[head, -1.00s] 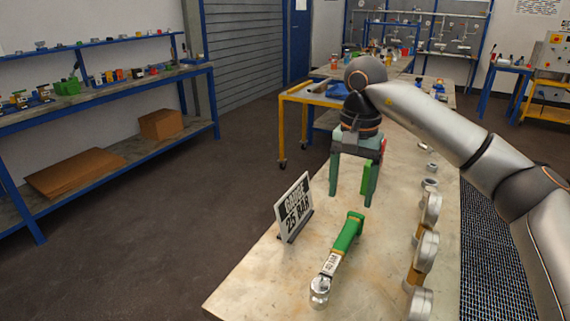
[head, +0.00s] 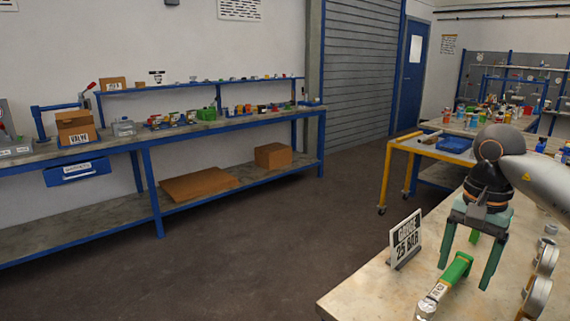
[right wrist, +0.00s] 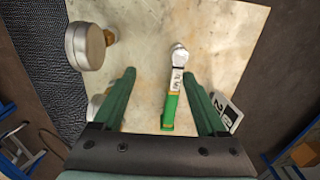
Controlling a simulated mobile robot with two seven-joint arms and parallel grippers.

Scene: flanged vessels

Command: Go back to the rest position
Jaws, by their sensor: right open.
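My right gripper (head: 474,247) is at the right of the head view, above the bench top, with its two green fingers apart and nothing between them. In the right wrist view its fingers (right wrist: 160,98) are spread wide. A green-handled tool (head: 455,272) with a silver round end lies on the bench below and in front of the gripper. It also shows in the right wrist view (right wrist: 170,108), seen between the fingers but lying on the bench. My left gripper is in neither view.
The pale bench (head: 375,287) carries a "GAUGE 25 BAR" sign (head: 405,238) and silver flanged parts (head: 536,295) along its right side. A yellow-framed trolley (head: 387,180) stands behind it. A long blue shelf bench (head: 150,190) lines the left wall. The floor (head: 240,255) between is clear.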

